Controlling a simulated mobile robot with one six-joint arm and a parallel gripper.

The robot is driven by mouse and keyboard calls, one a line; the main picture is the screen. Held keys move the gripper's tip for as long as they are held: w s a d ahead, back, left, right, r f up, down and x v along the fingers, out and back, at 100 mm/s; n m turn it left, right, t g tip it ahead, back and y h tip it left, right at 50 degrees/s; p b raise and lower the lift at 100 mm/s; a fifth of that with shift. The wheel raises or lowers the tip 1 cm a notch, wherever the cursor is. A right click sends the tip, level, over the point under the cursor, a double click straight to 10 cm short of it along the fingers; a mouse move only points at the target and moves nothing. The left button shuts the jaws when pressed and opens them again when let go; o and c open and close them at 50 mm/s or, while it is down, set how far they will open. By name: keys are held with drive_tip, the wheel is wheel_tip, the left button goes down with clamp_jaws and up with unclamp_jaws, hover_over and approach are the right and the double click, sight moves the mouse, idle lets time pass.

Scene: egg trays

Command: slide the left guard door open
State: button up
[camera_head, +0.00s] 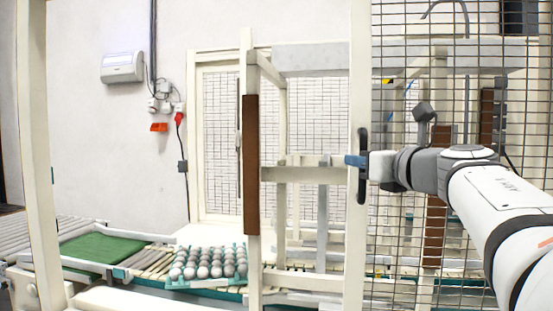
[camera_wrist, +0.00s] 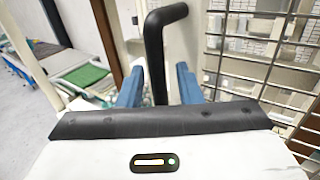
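The guard door (camera_head: 470,215) is a dark wire mesh panel on the right side of the head view, with a cream upright (camera_head: 357,240) along its left edge. Its black bar handle (camera_head: 362,185) stands on that upright; it also shows in the wrist view (camera_wrist: 154,50). My gripper (camera_head: 354,160) is at the handle's mid height. In the wrist view its two blue fingers (camera_wrist: 158,86) stand either side of the handle, with a gap visible on the right. The gripper looks open around the handle; contact on the left is unclear.
The bay left of the cream upright has no mesh across it. An egg tray (camera_head: 207,283) with grey-white eggs sits on the conveyor at lower left, beside a green mat (camera_head: 98,248). A cream post with a brown strip (camera_head: 250,165) stands left of the bay.

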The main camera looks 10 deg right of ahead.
drive_tip(key=v, duration=0.7)
drive_tip(key=shift+s, duration=0.25)
